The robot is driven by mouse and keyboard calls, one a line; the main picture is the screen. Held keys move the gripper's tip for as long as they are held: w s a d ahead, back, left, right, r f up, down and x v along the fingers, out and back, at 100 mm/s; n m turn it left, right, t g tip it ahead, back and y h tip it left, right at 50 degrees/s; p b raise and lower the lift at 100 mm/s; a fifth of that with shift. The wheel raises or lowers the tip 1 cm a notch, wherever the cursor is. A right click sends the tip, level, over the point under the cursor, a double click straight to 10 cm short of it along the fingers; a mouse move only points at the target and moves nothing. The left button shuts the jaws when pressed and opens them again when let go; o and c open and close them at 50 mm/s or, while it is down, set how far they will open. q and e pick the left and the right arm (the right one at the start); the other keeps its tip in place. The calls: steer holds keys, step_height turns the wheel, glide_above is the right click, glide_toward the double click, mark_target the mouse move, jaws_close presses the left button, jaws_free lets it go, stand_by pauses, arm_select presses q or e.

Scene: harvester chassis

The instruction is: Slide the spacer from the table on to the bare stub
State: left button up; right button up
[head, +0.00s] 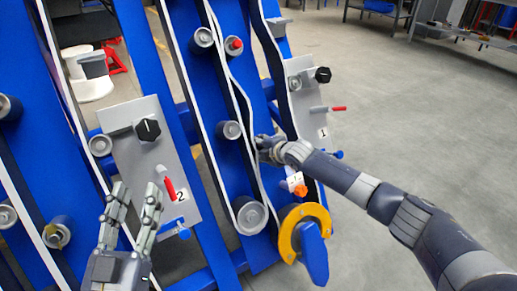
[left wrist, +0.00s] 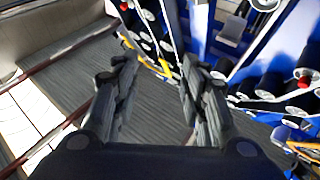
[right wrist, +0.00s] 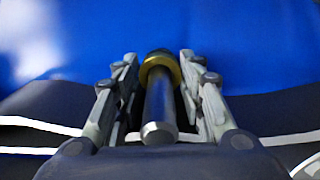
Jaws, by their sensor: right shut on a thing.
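In the right wrist view a brass-coloured ring, the spacer (right wrist: 163,68), sits around the far end of a dark metal stub (right wrist: 159,112). The stub's free end points toward my palm. My right gripper (right wrist: 160,62) is shut on the spacer, with one finger on each side. In the head view my right gripper (head: 264,146) is beside the blue frame's black belt; spacer and stub cannot be made out there. My left gripper (head: 135,190) is open and empty in front of a grey panel marked 2 (head: 150,165). It also shows open in the left wrist view (left wrist: 158,68).
The blue harvester frame (head: 215,185) carries several grey rollers and black belts. A yellow ring guard with a blue lever (head: 312,250) is below my right arm. A panel marked 1 (head: 307,100) stands right. A table (head: 455,57) is at the back right. The floor right is mostly clear.

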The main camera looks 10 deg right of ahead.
steer(key=shift+w, duration=0.1)
steer(key=shift+w+a+f+b, duration=0.25)
steer(key=shift+w+b, duration=0.1)
steer(key=shift+b, duration=0.25)
steer(key=o, duration=1.2)
arm_select(q)
step_height(320, 180, up, 6)
steer(key=s+t+h, duration=0.1)
steer(key=s+t, duration=0.2)
steer(key=shift+f+t, duration=0.2)
steer(key=shift+t, duration=0.1)
steer(key=shift+w, duration=0.1)
arm_select(e)
steer(key=shift+s+d, duration=0.1)
steer(key=shift+s+d+r, duration=0.1)
steer(key=shift+s, duration=0.05)
arm_select(q)
steer(key=shift+f, duration=0.1)
arm_select(e)
steer(key=v, duration=1.1)
steer(key=shift+s, duration=0.2)
steer(key=shift+r, duration=0.1)
